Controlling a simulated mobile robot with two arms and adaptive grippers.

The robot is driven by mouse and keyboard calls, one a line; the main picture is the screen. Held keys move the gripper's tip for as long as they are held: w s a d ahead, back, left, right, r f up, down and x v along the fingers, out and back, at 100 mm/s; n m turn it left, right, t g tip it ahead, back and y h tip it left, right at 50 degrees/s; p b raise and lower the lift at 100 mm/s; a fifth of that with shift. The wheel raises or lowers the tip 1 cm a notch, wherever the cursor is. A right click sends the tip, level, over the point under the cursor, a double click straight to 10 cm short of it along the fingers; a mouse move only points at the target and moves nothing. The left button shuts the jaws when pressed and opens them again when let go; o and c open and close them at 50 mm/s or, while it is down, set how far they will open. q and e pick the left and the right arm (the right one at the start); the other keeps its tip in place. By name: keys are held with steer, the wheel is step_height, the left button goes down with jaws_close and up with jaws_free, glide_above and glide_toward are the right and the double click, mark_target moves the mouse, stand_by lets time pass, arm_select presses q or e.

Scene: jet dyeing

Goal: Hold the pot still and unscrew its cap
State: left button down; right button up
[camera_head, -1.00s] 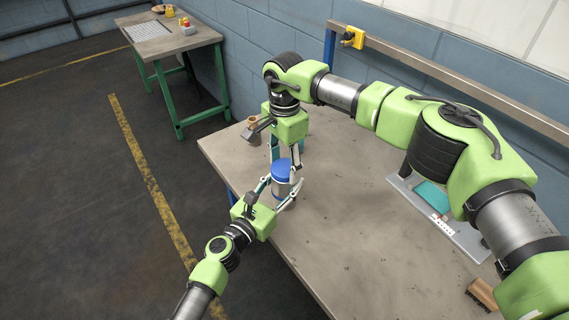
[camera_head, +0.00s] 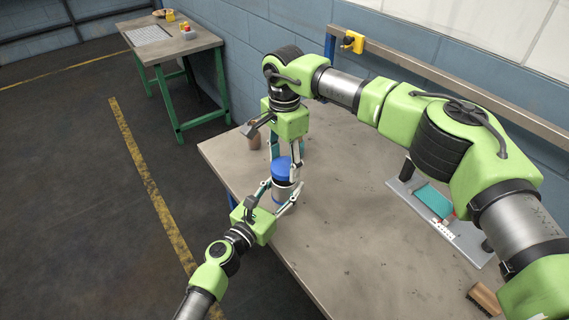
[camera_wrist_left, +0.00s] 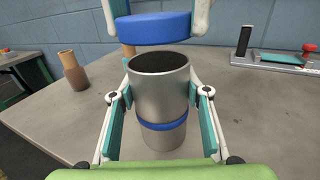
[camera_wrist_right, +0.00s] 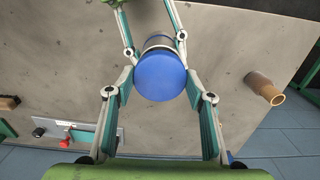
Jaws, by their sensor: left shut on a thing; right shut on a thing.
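The pot (camera_head: 282,194) is a grey metal cylinder with a blue band round its lower part, upright near the left end of the table. In the left wrist view the pot (camera_wrist_left: 158,88) shows its dark open top. My left gripper (camera_head: 281,190) is shut round its sides. The round blue cap (camera_head: 282,166) is apart from the pot, just above its mouth, as the left wrist view of the cap (camera_wrist_left: 153,28) shows. My right gripper (camera_head: 284,160) comes from above and is shut on the cap; the right wrist view shows the cap (camera_wrist_right: 161,77) between its fingers.
A brown bottle (camera_head: 253,138) stands behind the pot, close to my right gripper. A grey device with a teal plate (camera_head: 433,201) and a wooden brush (camera_head: 484,296) lie to the right. The middle of the table is clear. A second table (camera_head: 205,40) stands further back.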

mark_target(285, 165)
steer(key=shift+r, duration=0.1)
steer(key=shift+r, duration=1.95)
arm_select(q)
steer(key=c, duration=1.1)
jaws_free()
steer(key=shift+o, duration=0.2)
